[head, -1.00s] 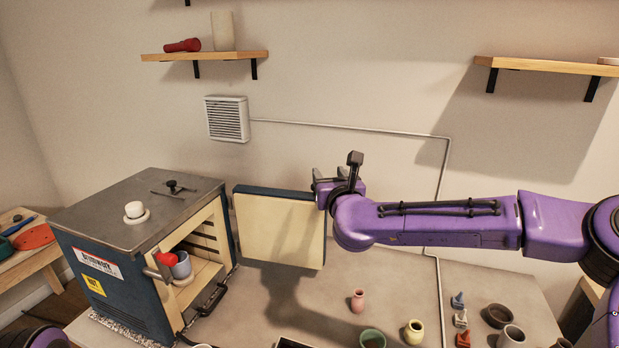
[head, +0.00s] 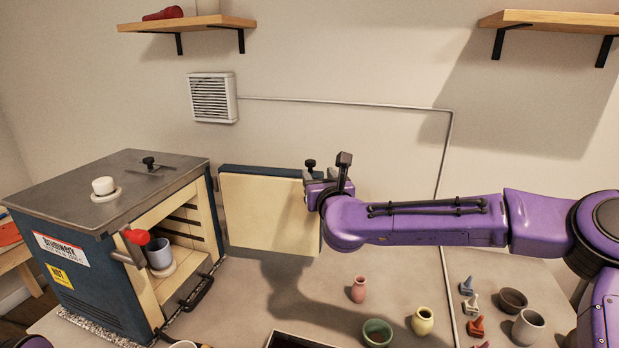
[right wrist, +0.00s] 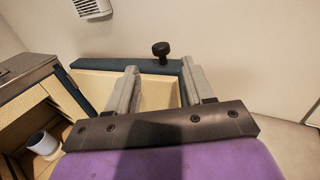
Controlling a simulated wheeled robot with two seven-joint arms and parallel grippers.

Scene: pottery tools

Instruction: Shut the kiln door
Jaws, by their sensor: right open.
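The kiln (head: 105,240) stands at the left of the table, a blue box with a grey top and cream lining. Its door (head: 262,212) hangs wide open to the right, cream inner face toward me. A black knob (right wrist: 161,48) shows beyond the door's top edge in the right wrist view. My right gripper (head: 320,180) is at the door's free upper corner. In the right wrist view its two fingers (right wrist: 159,70) are apart by the door's edge; I cannot tell whether they touch it. My left gripper is not in view.
A blue-grey cup (head: 160,255) stands inside the kiln, behind a red-knobbed latch (head: 136,238). A pink vase (head: 358,290), a green bowl (head: 377,332) and a yellow vase (head: 422,321) stand on the table in front. Shelves are on the wall above.

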